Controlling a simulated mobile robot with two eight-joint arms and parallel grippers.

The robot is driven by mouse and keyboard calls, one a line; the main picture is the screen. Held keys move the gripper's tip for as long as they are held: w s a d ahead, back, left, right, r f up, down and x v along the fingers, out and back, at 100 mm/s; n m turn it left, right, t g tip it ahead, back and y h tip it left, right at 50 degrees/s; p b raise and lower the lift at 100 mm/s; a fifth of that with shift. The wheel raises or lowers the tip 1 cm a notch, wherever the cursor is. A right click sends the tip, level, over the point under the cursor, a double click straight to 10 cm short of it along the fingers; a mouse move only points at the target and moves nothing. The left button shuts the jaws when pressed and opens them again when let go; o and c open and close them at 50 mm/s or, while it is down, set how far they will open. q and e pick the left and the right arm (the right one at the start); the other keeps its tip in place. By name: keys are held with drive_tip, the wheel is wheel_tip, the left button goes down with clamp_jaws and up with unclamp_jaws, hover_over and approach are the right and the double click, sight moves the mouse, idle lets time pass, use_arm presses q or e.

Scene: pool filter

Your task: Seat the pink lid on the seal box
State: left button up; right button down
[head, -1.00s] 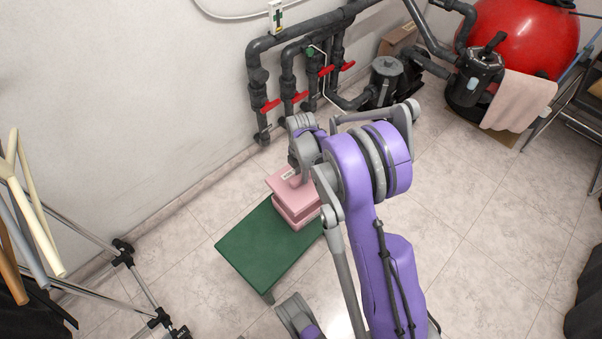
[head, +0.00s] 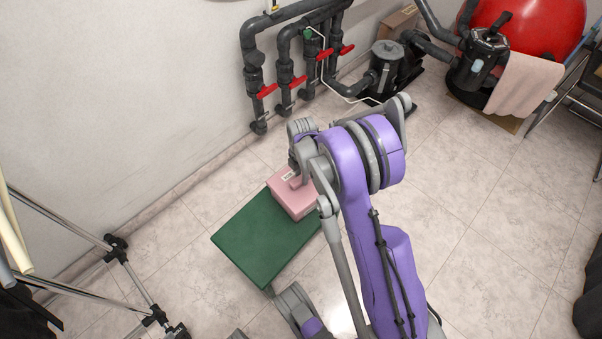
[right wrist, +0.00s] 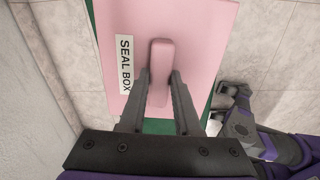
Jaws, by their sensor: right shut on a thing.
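The pink lid (head: 280,187) has a raised bar handle and a white label reading SEAL BOX. It lies over the pink seal box (head: 302,212), with no clear gap between them in the head view; I cannot tell whether it is fully seated. In the right wrist view the lid (right wrist: 200,40) fills the middle and hides the box. My right gripper (right wrist: 159,76) is shut on the lid's handle, one finger on each side. In the head view my right arm hides part of the lid and the fingertips. My left gripper is not in view.
The box stands at the far right end of a low green platform (head: 250,240). Grey pipes with red valve handles (head: 267,91) run along the wall behind. A pump (head: 388,65) and red tank (head: 545,30) stand back right. A metal rack (head: 75,232) stands left.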

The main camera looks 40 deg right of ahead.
drive_tip(key=shift+f+b, duration=0.5)
drive_tip(key=shift+f, duration=0.3)
idle(0.7)
drive_tip(key=c, duration=0.5)
unclamp_jaws()
drive_tip(key=shift+c, duration=0.2)
wheel_tip(320, 180, up, 11)
drive_tip(key=p, duration=0.3)
